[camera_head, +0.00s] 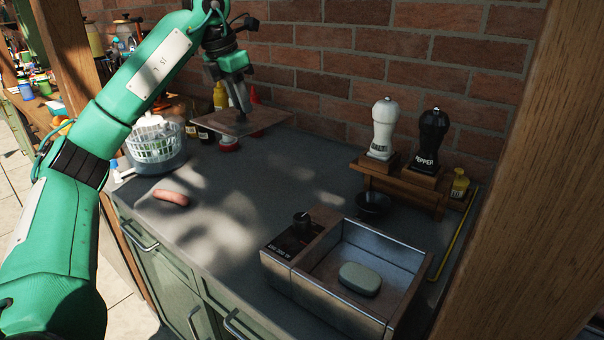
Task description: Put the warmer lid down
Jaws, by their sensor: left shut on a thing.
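My left gripper (241,108) is shut on the warmer lid (268,121), a flat brownish plate. It holds the lid roughly level in the air over the back left of the counter, in front of the bottles. The warmer (413,259), a metal-walled box with a knob (301,221) on its left panel, stands open at the front right. A pale green rounded block (360,279) lies inside it. The lid is well apart from the warmer. My right gripper is not in view.
A sausage (171,197) and a white basket in a bowl (155,143) are at the left. A small black bowl (373,204) and a wooden stand (401,187) with salt (384,130) and pepper mills (430,142) are behind the warmer. The middle counter (262,184) is clear.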

